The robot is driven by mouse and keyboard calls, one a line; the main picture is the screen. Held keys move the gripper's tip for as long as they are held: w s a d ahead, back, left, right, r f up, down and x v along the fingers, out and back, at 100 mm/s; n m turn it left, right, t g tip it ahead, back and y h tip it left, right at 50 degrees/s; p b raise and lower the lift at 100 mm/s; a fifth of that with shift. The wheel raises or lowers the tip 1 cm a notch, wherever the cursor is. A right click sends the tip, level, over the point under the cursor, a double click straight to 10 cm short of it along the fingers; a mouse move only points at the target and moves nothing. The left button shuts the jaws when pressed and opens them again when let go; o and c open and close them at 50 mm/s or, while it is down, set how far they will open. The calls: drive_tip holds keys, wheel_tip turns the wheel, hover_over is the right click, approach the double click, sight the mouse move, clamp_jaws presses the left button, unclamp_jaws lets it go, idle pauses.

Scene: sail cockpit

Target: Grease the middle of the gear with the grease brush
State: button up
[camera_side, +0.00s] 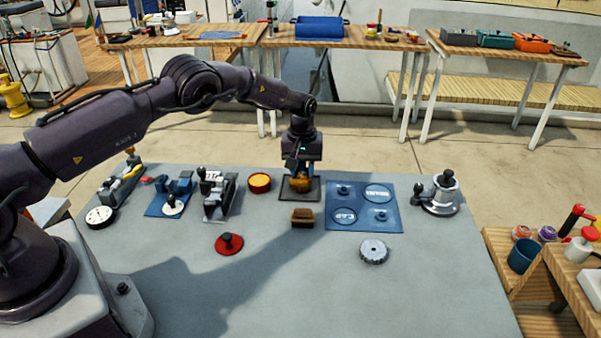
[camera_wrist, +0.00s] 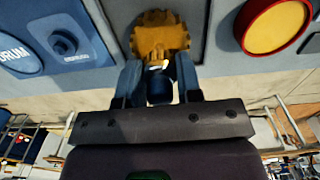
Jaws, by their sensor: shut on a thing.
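A golden gear (camera_wrist: 160,30) with a toothed rim sits on a dark square plate (camera_side: 285,196) near the back of the table. In the side view the gear (camera_side: 302,185) is partly hidden by my gripper (camera_side: 299,170), which points down over it. In the wrist view my gripper (camera_wrist: 158,76) is shut on the dark handle of the grease brush (camera_wrist: 160,88). The brush's pale tip lies over the near-middle part of the gear; I cannot tell whether it touches. A round red-rimmed tin with yellow inside (camera_side: 260,182) stands left of the plate.
A brown block (camera_side: 303,217) lies in front of the plate. A blue mat (camera_side: 363,219) with labelled spots is to the right, then a winch-like part (camera_side: 443,194). A red knobbed disc (camera_side: 229,243) and a grey toothed disc (camera_side: 374,251) lie in front. The table's front is clear.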

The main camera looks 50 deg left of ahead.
sight(300, 186)
drive_tip(key=shift+w+a+f, duration=0.1)
drive_tip(key=shift+w+a, duration=0.3)
drive_tip(key=shift+s+d, duration=1.6)
drive_tip(key=shift+s, duration=0.2)
drive_tip(key=shift+s+d, duration=0.3)
drive_tip(key=shift+s, duration=0.3)
drive_tip(key=shift+w+a, duration=1)
drive_tip(key=shift+w, duration=0.2)
drive_tip(key=shift+w+a, duration=1)
drive_tip(key=shift+w, duration=0.2)
drive_tip(key=shift+s+d, duration=1.95)
drive_tip(key=shift+s, duration=0.35)
wheel_tip(300, 186, up, 8)
drive_tip(key=shift+r, duration=0.2)
